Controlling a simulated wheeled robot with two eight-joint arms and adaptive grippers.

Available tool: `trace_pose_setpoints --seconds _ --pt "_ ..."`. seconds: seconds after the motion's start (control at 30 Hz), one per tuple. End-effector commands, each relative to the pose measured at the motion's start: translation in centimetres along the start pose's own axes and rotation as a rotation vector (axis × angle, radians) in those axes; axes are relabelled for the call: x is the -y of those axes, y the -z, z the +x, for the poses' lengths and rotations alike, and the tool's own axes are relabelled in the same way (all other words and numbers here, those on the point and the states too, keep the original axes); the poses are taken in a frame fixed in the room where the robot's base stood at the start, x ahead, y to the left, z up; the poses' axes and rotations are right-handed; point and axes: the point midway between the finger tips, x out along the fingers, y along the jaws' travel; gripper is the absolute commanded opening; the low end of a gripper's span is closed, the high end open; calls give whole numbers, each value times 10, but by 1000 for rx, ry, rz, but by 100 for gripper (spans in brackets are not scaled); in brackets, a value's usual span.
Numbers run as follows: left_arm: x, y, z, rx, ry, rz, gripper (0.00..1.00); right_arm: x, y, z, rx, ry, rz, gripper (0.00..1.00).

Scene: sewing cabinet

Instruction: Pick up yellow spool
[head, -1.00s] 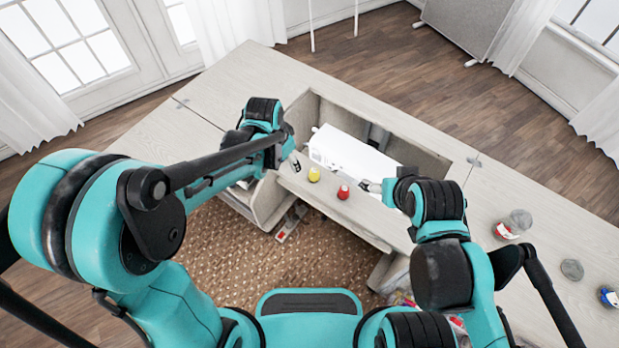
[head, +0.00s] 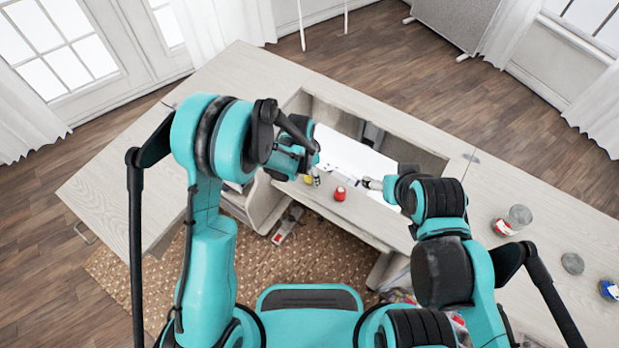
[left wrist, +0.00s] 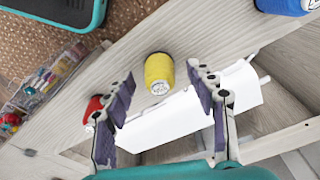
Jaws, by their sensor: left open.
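The yellow spool (head: 307,179) stands on the front strip of the cabinet top, partly hidden by my left gripper (head: 315,176). In the left wrist view the yellow spool (left wrist: 159,72) shows between and just beyond the fingertips of the open left gripper (left wrist: 161,80). A gap shows on each side of it, and the gripper holds nothing. My right gripper (head: 371,183) is at the right end of the white machine, away from the yellow spool. Its fingers are too small to read.
A red spool (head: 340,193) stands just right of the yellow one. A blue spool (left wrist: 285,4) is at the left wrist view's top edge. The white sewing machine (head: 350,158) lies in the cabinet's recess behind. Jars (head: 519,216) stand on the right tabletop.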

Motion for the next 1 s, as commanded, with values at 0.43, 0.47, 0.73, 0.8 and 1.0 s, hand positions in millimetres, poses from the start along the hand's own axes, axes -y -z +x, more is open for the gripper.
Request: trace_pose_setpoints --seconds 0.43,0.47,0.73,0.8,1.0 --pt "0 0 6 0 0 0 16 0 -1 2 0 0 0 76" --pt "0 0 6 0 0 0 16 0 -1 2 0 0 0 76" --pt "0 0 6 0 0 -1 15 0 -1 2 0 0 0 76" --pt "0 0 5 0 0 -1 15 0 -1 1 0 0 0 76" --pt "0 2 -12 0 0 -1 15 0 3 -4 0 0 0 76"
